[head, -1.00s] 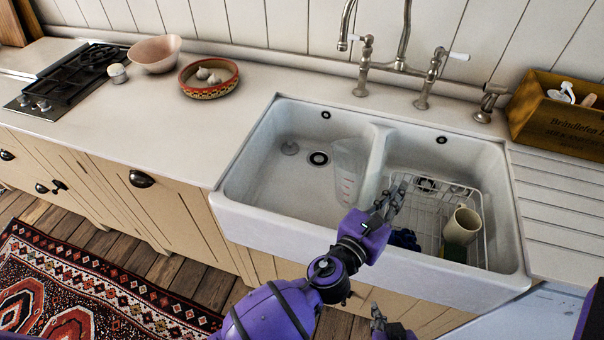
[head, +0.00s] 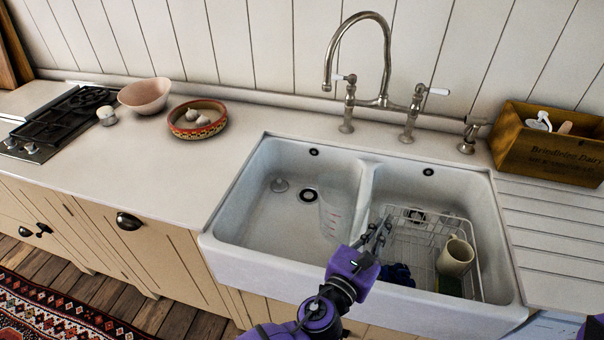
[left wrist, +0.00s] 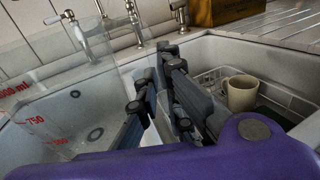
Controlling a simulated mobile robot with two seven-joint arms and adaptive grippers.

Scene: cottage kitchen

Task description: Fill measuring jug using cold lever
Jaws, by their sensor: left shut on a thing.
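The clear measuring jug (head: 331,214) with red markings is at the right side of the left basin, by the divider. In the left wrist view its see-through wall with red numbers (left wrist: 36,121) fills the left side. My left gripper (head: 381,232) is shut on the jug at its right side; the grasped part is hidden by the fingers. The tap (head: 384,58) stands behind the sink with its spout high above the counter edge. It has a left lever (head: 345,78) and a right lever (head: 438,92), both white-tipped; no hot or cold mark is legible. My right gripper is out of view.
The sink divider (head: 366,190) separates the basins. A wire rack (head: 408,232) with a cream mug (head: 456,257) stands in the right basin. A wooden crate (head: 545,150) is at the right; a bowl with garlic (head: 197,118) is on the left counter.

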